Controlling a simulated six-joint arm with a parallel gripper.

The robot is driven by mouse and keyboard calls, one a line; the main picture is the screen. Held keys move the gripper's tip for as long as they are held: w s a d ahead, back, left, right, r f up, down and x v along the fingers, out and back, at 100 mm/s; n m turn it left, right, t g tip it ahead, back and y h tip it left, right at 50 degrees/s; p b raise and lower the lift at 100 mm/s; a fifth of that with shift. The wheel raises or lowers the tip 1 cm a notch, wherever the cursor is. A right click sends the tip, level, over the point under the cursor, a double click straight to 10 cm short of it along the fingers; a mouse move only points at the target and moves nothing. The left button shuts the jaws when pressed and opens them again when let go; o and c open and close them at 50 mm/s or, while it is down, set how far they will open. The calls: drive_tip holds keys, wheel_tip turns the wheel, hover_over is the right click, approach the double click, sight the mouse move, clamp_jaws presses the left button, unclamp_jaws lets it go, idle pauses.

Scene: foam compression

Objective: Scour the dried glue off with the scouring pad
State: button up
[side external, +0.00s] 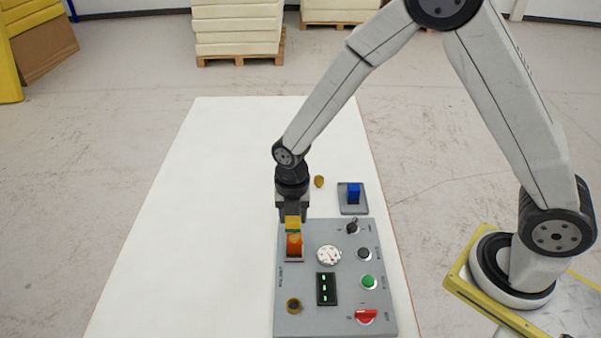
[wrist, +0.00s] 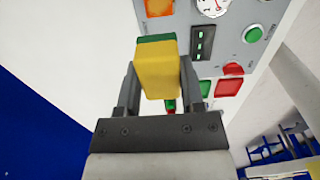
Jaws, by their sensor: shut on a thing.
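My gripper (side external: 292,212) points down over the upper left of a grey control panel (side external: 310,235). It is shut on the scouring pad (side external: 292,221), a yellow block with a green layer. In the wrist view the pad (wrist: 157,68) sits between both fingers, green along its far edge. Directly below the pad in the side view is an orange block-like part (side external: 294,243) on the panel; I cannot tell whether they touch. I cannot tell for sure which mark is dried glue.
The panel carries a white dial (side external: 329,255), a dark display (side external: 326,289), a green button (side external: 369,282) and a red switch (side external: 366,316). Behind it are a small amber lump (side external: 319,181) and a blue block (side external: 354,193) on a grey plate. The white table's left side is clear.

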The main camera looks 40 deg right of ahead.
sight(294, 240)
drive_tip(key=shift+f, duration=0.15)
drive_tip(key=shift+f, duration=3.7)
drive_tip(key=shift+w+d+f, duration=0.25)
drive_tip(key=shift+w+d, duration=0.25)
drive_tip(key=shift+d, duration=0.05)
clamp_jaws()
drive_tip(key=shift+w+d, duration=0.85)
drive_tip(key=shift+w, duration=0.05)
drive_tip(key=s+a, duration=0.2)
drive_tip(key=s, duration=0.1)
drive_tip(key=shift+a, duration=0.4)
drive_tip(key=shift+w+r, duration=0.1)
drive_tip(key=shift+r, duration=4)
drive_tip(key=shift+f, duration=0.15)
